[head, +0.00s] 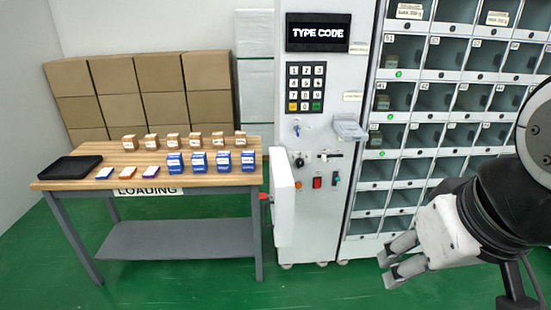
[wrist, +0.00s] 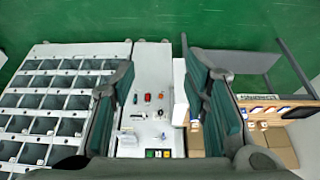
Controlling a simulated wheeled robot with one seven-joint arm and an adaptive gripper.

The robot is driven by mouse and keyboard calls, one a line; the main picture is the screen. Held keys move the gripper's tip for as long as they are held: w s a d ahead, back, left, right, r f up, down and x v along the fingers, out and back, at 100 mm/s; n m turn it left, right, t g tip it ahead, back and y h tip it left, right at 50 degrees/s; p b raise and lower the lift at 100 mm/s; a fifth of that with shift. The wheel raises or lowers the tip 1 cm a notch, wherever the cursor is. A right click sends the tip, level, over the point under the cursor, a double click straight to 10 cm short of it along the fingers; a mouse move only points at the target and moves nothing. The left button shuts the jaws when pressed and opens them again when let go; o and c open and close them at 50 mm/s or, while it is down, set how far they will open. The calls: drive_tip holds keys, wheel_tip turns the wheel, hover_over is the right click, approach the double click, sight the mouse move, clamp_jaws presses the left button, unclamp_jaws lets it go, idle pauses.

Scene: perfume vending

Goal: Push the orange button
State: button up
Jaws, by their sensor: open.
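A small orange button (head: 299,184) sits on the lower control panel of the white vending machine (head: 310,215), to the left of a red rocker switch (head: 317,182). In the wrist view, which is upside down, the orange button (wrist: 161,96) lies to the right of the red switch (wrist: 147,97). My gripper (head: 386,269) is open and empty at the lower right of the head view, apart from the panel. In the wrist view the panel shows between the spread fingers of my gripper (wrist: 158,68).
A keypad (head: 306,88) and display (head: 318,32) are above the panel. A clear tray (head: 349,128) and an open white door (head: 283,200) jut out. Shelf compartments (head: 400,95) stand right. A loading table (head: 115,176) with small boxes stands left. Green floor lies clear in front.

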clamp_jaws()
idle(1.1)
